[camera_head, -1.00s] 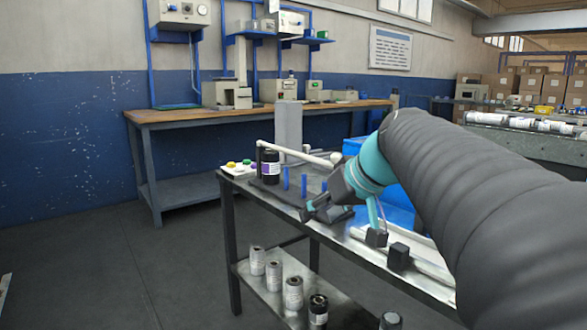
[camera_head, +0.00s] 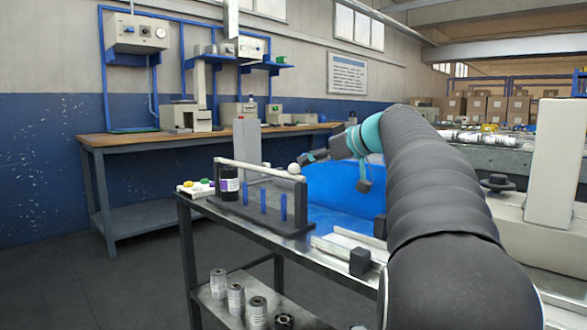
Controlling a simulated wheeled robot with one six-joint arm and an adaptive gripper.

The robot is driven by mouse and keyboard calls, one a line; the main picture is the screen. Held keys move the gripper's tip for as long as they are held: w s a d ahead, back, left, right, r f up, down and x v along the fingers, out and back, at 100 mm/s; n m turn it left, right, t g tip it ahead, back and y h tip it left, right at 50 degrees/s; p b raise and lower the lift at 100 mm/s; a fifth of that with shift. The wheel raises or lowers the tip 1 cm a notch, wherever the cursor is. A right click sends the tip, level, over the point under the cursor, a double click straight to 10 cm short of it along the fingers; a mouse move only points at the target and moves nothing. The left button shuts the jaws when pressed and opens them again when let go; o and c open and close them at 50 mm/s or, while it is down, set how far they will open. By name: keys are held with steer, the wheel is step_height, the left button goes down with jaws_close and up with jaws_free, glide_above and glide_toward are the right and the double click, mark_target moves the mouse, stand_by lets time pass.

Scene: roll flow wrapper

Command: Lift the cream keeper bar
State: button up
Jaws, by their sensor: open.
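The cream keeper bar (camera_head: 256,168) is a slim pale rod with a round knob (camera_head: 294,169) at its right end. It lies nearly level above a dark rack (camera_head: 262,220) on the metal cart. A black roll with a white label (camera_head: 229,184) stands under its left end, and blue posts (camera_head: 262,201) stand below it. My gripper (camera_head: 308,158) is open, just right of and slightly above the knob in the picture. It appears empty. Whether it touches the knob cannot be told. The fingers are small and partly blurred.
A button box (camera_head: 196,187) sits at the cart's left end, and a grey upright block (camera_head: 247,141) behind the bar. A blue bin (camera_head: 335,200) stands right of the rack. A pale rail with dark blocks (camera_head: 345,250) lies nearer. Grey rolls (camera_head: 236,300) stand on the lower shelf.

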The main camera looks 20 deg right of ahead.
mark_target(294, 163)
steer(key=x, duration=0.7)
steer(key=shift+w+a+f, duration=0.1)
steer(key=shift+w+f, duration=0.05)
steer(key=shift+w, duration=0.1)
jaws_close()
